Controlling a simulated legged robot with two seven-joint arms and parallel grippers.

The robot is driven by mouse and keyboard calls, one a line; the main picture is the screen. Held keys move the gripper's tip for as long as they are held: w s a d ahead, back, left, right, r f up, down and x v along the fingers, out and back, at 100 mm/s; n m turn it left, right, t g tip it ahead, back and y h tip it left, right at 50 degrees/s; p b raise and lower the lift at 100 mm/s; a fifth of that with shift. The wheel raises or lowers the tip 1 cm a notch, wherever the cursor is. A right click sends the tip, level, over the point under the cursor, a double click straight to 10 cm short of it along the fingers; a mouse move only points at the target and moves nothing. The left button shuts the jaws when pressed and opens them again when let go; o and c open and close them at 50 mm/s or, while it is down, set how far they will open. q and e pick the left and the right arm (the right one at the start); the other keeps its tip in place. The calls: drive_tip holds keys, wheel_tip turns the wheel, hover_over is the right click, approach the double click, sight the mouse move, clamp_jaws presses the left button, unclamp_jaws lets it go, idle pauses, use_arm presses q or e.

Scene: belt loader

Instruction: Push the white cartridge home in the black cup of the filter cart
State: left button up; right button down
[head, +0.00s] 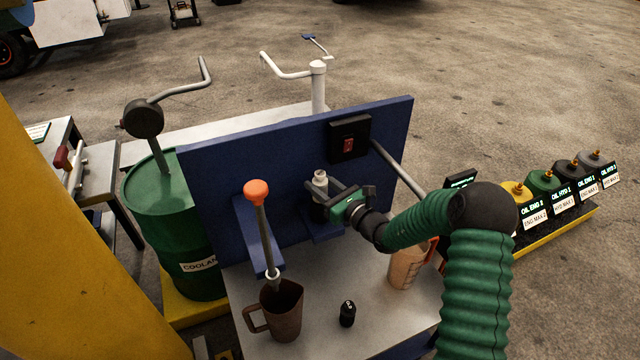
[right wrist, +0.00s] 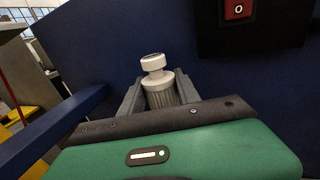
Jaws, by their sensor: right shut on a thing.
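The white cartridge (head: 320,182) stands upright in front of the blue panel; its pale knob and ribbed body also show in the right wrist view (right wrist: 158,80). My right gripper (head: 326,198) is shut on the cartridge, with a grey finger on each side of its body in the right wrist view (right wrist: 160,98). The black cup (head: 319,213) shows as a dark shape just below the cartridge, partly covered by the gripper. The cartridge's lower end is hidden, so I cannot tell how deep it sits. My left gripper is not in view.
The blue panel (head: 270,150) rises close behind the gripper, with a black switch box (head: 349,139) above. An orange-knobbed lever (head: 256,193) stands left. A brown jug (head: 282,311), a small black item (head: 347,314) and a beige jug (head: 407,267) stand on the cart top below.

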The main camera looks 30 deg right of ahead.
drive_tip(key=shift+f+b, duration=1.6)
drive_tip(key=shift+f, duration=0.8)
drive_tip(key=shift+s, duration=0.1)
drive_tip(key=shift+r+p, duration=0.2)
drive_tip(key=shift+p, duration=0.35)
idle(0.4)
drive_tip(key=shift+f, duration=0.3)
idle(0.5)
drive_tip(key=shift+r, duration=0.1)
drive_tip(key=shift+d+r+p, duration=0.1)
drive_tip(key=shift+r+p, duration=0.1)
drive_tip(key=shift+p, duration=0.3)
idle(1.2)
drive_tip(key=shift+f, duration=0.35)
idle(0.4)
